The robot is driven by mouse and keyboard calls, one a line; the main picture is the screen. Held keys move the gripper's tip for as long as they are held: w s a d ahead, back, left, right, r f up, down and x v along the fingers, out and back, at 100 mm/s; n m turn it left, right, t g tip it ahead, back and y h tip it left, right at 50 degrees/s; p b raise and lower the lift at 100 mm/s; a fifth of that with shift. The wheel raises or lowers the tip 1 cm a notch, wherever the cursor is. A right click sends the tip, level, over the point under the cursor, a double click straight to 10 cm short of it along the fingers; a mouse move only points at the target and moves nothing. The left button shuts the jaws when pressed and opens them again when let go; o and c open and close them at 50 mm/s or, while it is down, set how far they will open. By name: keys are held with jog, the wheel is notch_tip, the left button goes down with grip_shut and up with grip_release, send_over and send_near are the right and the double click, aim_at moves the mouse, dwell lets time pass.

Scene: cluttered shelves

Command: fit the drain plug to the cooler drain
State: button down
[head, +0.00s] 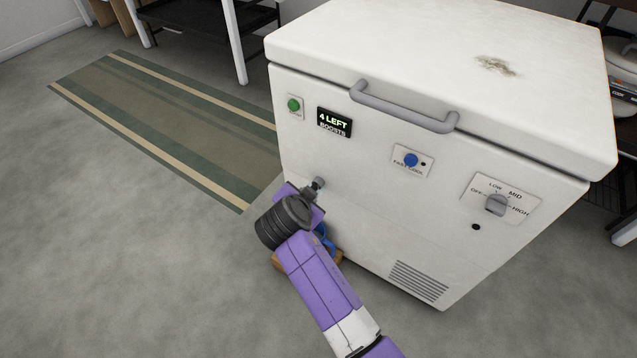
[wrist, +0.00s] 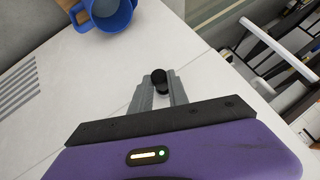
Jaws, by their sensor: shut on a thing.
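The cooler (head: 345,215) is a large white chest with a grey handle on its lid. My gripper (head: 318,184) is at the lower left of its front face, its grey fingertips close to the panel. In the wrist view my gripper (wrist: 160,88) is shut on the small black drain plug (wrist: 159,77), which sticks out between the fingertips with the white panel behind it. In the head view the plug cannot be made out. No drain opening can be made out around the plug, and I cannot tell whether the plug touches the panel.
A blue cup-like thing (wrist: 108,14) is near the cooler's base, mostly behind my arm in the head view. The front carries a green button (head: 293,105), a blue button (head: 411,160), a dial (head: 496,205) and a vent grille (head: 418,280). A striped mat (head: 170,125) lies left.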

jog(key=shift+w+d, duration=0.65)
jog(key=shift+w, duration=0.1)
dwell(0.8)
jog(key=c, duration=1.2)
grip_release()
jog(key=shift+r, duration=0.1)
